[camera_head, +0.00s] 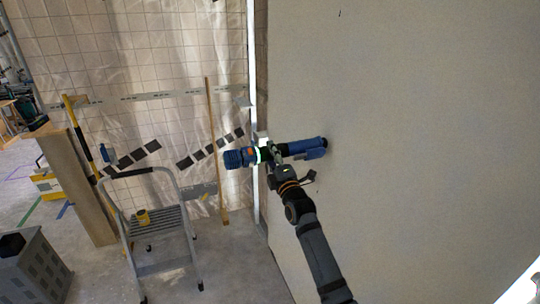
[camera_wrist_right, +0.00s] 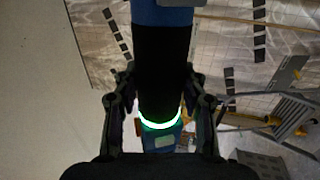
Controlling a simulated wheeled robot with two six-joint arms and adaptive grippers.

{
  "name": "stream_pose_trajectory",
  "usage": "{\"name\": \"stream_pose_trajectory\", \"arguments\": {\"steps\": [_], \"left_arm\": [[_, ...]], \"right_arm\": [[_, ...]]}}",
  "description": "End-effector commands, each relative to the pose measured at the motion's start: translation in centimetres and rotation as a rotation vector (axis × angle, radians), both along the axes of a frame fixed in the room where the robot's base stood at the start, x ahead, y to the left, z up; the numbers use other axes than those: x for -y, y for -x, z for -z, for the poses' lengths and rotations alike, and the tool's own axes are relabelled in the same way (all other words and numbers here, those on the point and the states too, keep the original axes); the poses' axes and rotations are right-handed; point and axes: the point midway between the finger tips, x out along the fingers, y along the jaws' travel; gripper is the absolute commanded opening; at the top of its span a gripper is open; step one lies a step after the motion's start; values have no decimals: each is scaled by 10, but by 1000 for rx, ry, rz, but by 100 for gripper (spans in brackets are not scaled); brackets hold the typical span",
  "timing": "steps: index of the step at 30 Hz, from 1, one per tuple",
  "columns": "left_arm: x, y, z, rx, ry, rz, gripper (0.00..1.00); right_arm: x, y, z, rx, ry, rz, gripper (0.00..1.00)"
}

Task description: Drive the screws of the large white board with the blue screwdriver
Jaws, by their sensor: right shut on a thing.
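The large white board (camera_head: 400,130) fills the right half of the head view, and its left edge runs down the middle. The blue screwdriver (camera_head: 238,158) lies across that edge, about level, with one blue end to the left of the board and the other in front of its face. My right gripper (camera_head: 272,154) is shut around its dark middle. In the right wrist view the screwdriver's dark grip (camera_wrist_right: 162,70) stands between the fingers, with a lit green ring below. I cannot tell whether the tool touches the board. My left gripper is not in view.
A grey step ladder (camera_head: 155,215) with a yellow item on its step stands at the left. A wooden panel (camera_head: 78,185) and a grey crate (camera_head: 35,270) are further left. A wooden stick (camera_head: 214,140) leans on the plastic-covered wall. Bare floor lies between ladder and board.

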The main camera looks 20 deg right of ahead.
Motion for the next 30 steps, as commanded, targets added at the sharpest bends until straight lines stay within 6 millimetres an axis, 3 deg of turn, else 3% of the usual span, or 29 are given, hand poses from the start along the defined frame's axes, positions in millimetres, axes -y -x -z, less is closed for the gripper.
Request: {"name": "stream_pose_trajectory", "arguments": {"steps": [15,30], "left_arm": [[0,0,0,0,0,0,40],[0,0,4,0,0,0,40]], "right_arm": [[0,1,-5,12,4,2,0],[-30,1,-4,10,-1,0,0]]}}
